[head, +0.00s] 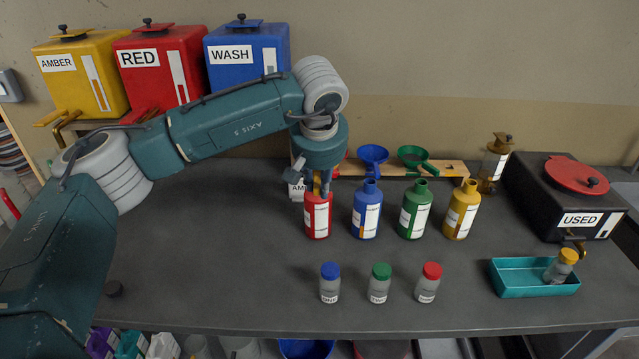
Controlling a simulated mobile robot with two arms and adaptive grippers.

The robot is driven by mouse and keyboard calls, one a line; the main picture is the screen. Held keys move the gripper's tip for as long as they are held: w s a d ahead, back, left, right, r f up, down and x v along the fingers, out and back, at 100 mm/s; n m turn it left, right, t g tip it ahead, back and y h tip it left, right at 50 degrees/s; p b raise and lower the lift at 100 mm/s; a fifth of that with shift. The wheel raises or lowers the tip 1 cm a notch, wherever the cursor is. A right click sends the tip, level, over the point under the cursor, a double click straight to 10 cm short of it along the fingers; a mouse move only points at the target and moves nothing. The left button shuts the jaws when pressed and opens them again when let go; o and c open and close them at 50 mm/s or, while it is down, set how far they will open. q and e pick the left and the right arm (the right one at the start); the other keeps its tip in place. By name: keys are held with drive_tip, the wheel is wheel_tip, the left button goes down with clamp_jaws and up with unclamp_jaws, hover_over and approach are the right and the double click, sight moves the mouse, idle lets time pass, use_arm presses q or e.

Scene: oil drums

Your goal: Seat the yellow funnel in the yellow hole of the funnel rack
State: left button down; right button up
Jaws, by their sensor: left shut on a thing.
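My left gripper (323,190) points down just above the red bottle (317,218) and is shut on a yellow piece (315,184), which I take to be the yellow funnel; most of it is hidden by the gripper. I cannot tell whether it touches the red bottle's neck. The wooden funnel rack (450,168) stands behind the bottles. It holds a blue funnel (373,155) and a green funnel (412,156). A bit of red shows at its left, partly behind my wrist. The rack's right end is bare; its yellow hole cannot be made out. My right gripper is not in view.
Blue (366,212), green (415,212) and yellow (461,212) bottles stand in a row beside the red one. Three capped jars (379,285) stand in front. A teal tray (515,280) and black USED container (560,205) are at the right.

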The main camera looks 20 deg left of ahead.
use_arm(q)
drive_tip(key=shift+r, duration=0.2)
drive_tip(key=shift+r+p, duration=1.4)
drive_tip(key=shift+r, duration=0.7)
